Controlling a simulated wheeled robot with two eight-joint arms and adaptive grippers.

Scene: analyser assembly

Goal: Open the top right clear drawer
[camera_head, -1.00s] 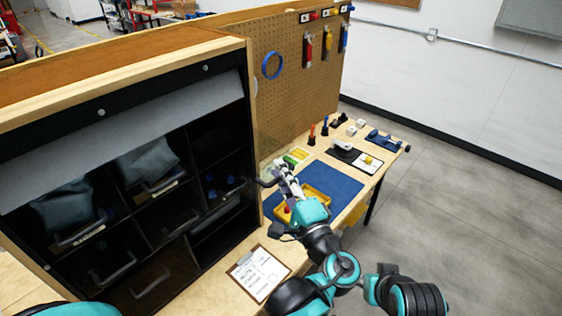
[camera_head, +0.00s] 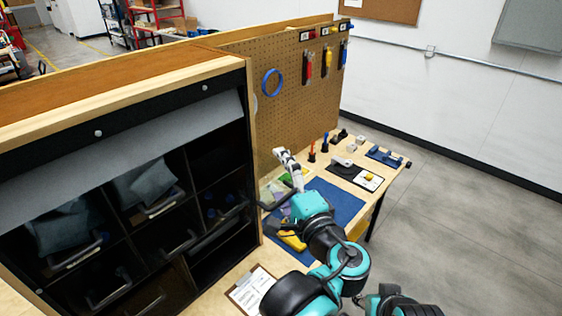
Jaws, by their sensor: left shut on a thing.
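The dark cabinet (camera_head: 255,120) stands at the left, with several clear-fronted drawers. A see-through panel and a dark curved handle (camera_head: 272,205) show just past the cabinet's right edge. My right gripper is not in view.
A clipboard (camera_head: 250,290) lies in front. The pegboard (camera_head: 300,110) rises behind. The floor at the right is clear.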

